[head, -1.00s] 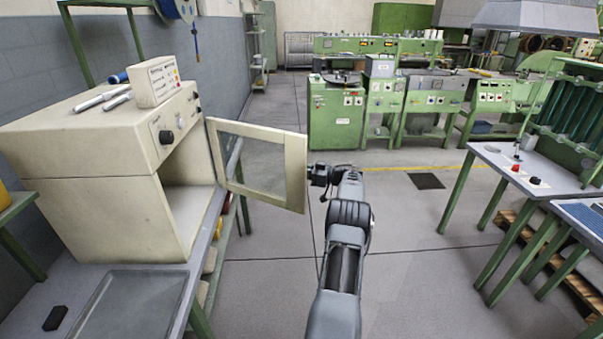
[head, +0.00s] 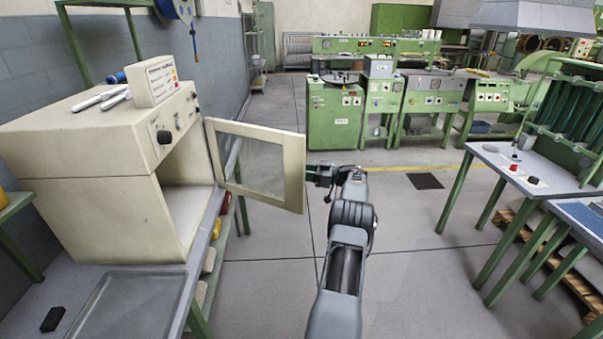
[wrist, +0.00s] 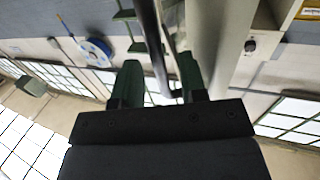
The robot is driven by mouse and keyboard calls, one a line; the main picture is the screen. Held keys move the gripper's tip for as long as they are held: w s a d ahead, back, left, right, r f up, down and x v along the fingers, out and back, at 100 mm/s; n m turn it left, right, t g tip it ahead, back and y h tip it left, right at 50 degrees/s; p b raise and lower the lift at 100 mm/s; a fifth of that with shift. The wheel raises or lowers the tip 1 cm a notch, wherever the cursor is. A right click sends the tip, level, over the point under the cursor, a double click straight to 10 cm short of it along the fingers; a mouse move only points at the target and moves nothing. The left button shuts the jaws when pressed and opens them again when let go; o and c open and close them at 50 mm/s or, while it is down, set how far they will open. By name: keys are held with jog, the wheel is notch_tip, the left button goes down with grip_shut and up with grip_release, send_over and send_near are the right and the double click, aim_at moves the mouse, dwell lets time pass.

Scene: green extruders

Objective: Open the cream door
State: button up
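The cream door (head: 293,176), a frame around a clear pane, stands swung wide out from the cream oven-like box (head: 80,210), whose front opening is exposed. My gripper (head: 312,175) is at the door's free edge, on its right side. In the wrist view my gripper (wrist: 160,80) shows two green fingers standing apart, with a grey bar (wrist: 152,40), apparently the door's handle, running between them. There seem to be gaps beside the bar. The door's cream edge (wrist: 218,45) is just right of the fingers. The head view hides the fingertips' contact.
The box stands on a grey bench (head: 195,255) at left, with a flat tray (head: 130,305) in front. A grey-topped table (head: 520,172) with green legs is at right. Green machines (head: 335,115) line the back. The floor between is clear.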

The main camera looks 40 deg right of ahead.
jog(key=b+v, duration=0.1)
jog(key=v, duration=1)
jog(key=shift+s, duration=0.3)
jog(key=shift+d, duration=0.1)
jog(key=shift+c, duration=0.2)
